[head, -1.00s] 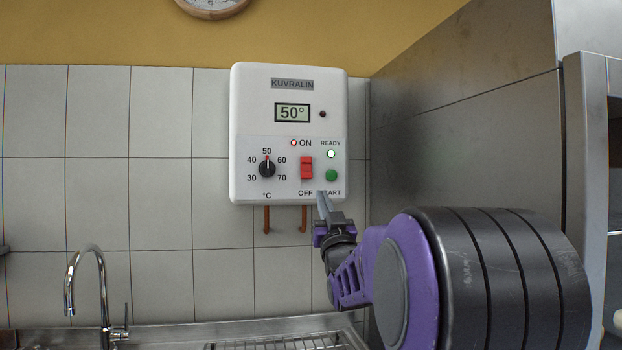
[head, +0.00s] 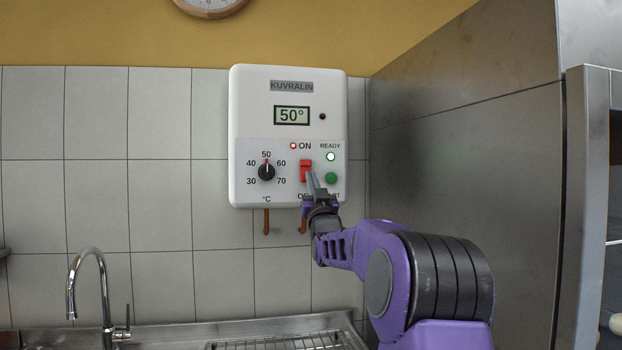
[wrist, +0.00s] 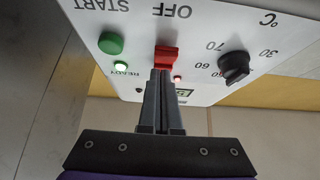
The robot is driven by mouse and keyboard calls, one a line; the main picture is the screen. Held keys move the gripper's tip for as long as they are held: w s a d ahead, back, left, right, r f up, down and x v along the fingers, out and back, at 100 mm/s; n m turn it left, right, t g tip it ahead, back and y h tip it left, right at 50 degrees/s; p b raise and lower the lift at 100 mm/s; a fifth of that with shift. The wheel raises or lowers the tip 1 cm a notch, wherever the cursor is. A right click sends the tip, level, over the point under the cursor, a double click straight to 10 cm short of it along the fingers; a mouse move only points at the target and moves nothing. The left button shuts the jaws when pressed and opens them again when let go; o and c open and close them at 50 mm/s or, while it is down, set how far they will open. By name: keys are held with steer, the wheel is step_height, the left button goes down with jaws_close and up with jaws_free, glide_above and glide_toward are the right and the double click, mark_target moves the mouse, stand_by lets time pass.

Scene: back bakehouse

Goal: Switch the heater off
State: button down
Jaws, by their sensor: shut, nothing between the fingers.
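The heater (head: 250,100) is a white wall box reading 50°. Its red rocker switch (head: 304,165) sits between the ON and OFF marks; it also shows in the wrist view (wrist: 167,55). The small red lamp (head: 293,146) beside ON looks lit. My gripper (head: 312,178) is shut and empty, its fingertips right at the switch, covering part of it and the OFF mark in the head view. The wrist view shows the closed fingertips (wrist: 160,75) at the switch's near edge; I cannot tell whether they touch it.
The green START button (head: 331,179) and lit READY lamp (head: 331,157) are close right of the switch. The black temperature knob (head: 266,172) is on its left, at 50. A steel panel (head: 460,150) stands right; a tap (head: 85,270) and sink are below.

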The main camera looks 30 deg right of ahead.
steer(key=shift+w, duration=0.35)
steer(key=shift+f, duration=0.1)
steer(key=shift+w+d+f+b, duration=0.2)
steer(key=shift+w+b, duration=0.2)
steer(key=shift+b, duration=0.15)
steer(key=shift+f, duration=0.1)
